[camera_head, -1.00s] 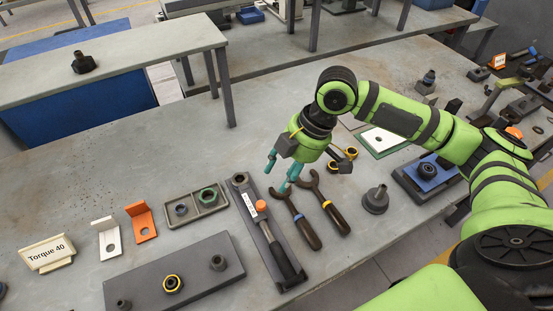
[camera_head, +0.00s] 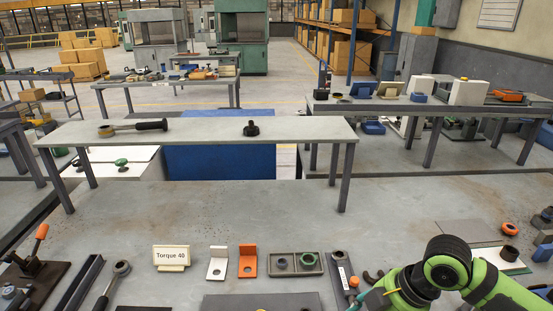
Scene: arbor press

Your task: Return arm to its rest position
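My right arm (camera_head: 447,270), green with dark joints, comes in at the lower right of the head view. It is bent low over the near part of the grey workbench. My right gripper (camera_head: 368,297) is only partly seen at the bottom edge, with a thin teal finger showing beside the dark torque wrench (camera_head: 340,264). The fingertips are cut off, so its opening and contents cannot be told. My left arm and gripper are out of view.
On the workbench (camera_head: 190,215) stand a "Torque 40" sign (camera_head: 171,257), a white bracket (camera_head: 217,263), an orange bracket (camera_head: 248,261) and a grey parts tray (camera_head: 294,264). A lever press (camera_head: 33,265) is at the left. A raised shelf (camera_head: 200,137) spans behind; the bench's middle is clear.

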